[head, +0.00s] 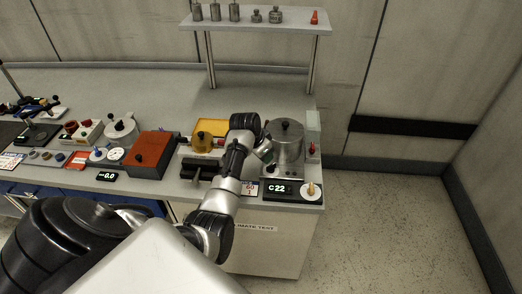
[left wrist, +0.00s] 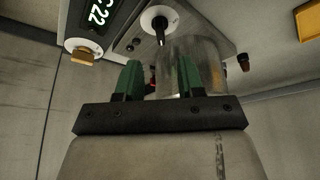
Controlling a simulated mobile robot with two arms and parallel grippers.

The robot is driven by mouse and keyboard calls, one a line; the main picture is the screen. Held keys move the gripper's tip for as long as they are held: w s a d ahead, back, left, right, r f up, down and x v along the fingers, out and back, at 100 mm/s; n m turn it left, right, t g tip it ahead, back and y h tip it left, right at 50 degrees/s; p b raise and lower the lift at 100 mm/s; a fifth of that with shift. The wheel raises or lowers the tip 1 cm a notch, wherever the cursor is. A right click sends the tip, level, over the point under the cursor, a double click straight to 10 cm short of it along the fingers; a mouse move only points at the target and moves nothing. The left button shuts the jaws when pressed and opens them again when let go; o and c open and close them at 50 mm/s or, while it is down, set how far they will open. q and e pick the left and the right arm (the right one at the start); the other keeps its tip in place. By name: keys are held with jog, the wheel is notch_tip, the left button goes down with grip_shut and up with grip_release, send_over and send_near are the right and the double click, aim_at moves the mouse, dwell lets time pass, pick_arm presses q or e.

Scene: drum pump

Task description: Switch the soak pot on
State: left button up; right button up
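The soak pot, taken to be the steel lidded pot (head: 288,150), stands at the bench's right end. In front are a display reading C 22 (head: 278,189) and a tan knob on a white dial (head: 311,190). In the left wrist view the display (left wrist: 103,12), tan knob (left wrist: 82,56) and shiny pot wall (left wrist: 195,65) show. A black lever on a white disc (left wrist: 159,22) lies beyond the fingertips, apart from them. My right gripper is not in view.
A grey post with a red knob (head: 312,149) stands right of the pot. A shelf of weights (head: 255,21) stands behind. The bench's back is clear.

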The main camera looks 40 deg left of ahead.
pick_arm(q)
jog(key=shift+v, duration=1.1)
